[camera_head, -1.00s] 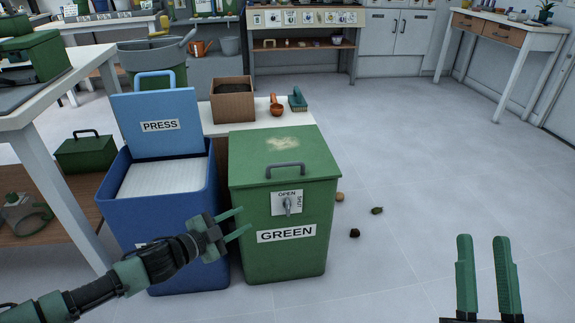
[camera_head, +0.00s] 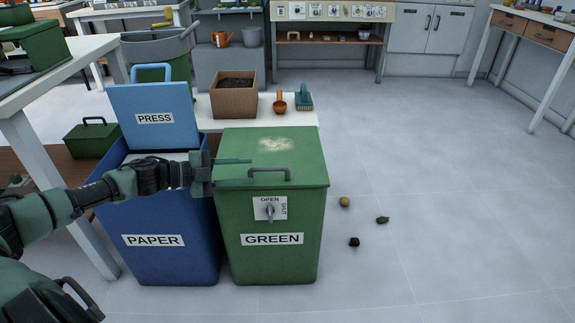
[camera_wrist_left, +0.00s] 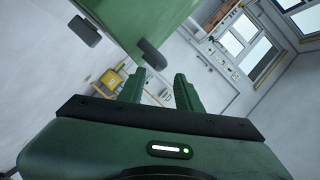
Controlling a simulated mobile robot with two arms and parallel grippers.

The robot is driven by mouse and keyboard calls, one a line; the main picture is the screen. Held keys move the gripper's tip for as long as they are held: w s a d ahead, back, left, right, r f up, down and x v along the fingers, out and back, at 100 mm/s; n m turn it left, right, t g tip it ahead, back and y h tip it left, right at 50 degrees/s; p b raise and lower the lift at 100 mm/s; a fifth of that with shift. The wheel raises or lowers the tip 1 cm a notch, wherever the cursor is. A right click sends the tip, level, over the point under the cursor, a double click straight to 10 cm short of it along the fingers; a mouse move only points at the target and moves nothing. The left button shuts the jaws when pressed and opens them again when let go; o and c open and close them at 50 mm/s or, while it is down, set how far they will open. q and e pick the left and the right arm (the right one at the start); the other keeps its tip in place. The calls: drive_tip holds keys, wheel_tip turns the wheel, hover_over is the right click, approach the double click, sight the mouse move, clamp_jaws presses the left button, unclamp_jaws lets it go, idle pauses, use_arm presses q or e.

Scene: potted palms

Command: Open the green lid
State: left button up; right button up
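The green bin (camera_head: 235,215), labelled GREEN, stands on the floor with its green lid (camera_head: 300,160) down. A dark handle (camera_head: 270,174) sits at the lid's front edge. Below it is a grey latch (camera_head: 270,212) on a white OPEN/SHUT plate; its lever looks upright, toward OPEN. My left gripper (camera_head: 234,171) comes in from the left over the blue bin, its fingers overlapping the lid's left front corner, left of the handle. I cannot tell whether they touch. The left wrist view shows its fingers (camera_wrist_left: 158,92) apart and empty, close to the green bin (camera_wrist_left: 125,20). My right gripper is out of view.
The blue PAPER bin (camera_head: 170,250) stands touching or close on the left, its PRESS lid (camera_head: 155,118) raised. Behind, a low white table holds a brown box (camera_head: 234,100), an orange scoop and a green brush. Several small lumps lie on the floor right; beyond is clear.

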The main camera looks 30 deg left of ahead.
sight(263, 170)
use_arm(q)
drive_tip(key=shift+w+d, duration=0.15)
drive_tip(key=shift+w, duration=0.05)
drive_tip(key=shift+w+d+f+b, duration=0.15)
drive_tip(key=shift+w+d+b, duration=0.2)
drive_tip(key=shift+w+b, duration=0.05)
drive_tip(key=b+x, duration=0.1)
drive_tip(key=x, duration=0.4)
drive_tip(key=shift+w+d+f+b, duration=0.15)
drive_tip(key=shift+w+d+b, duration=0.15)
drive_tip(key=shift+w+d, duration=0.15)
clamp_jaws()
idle(0.8)
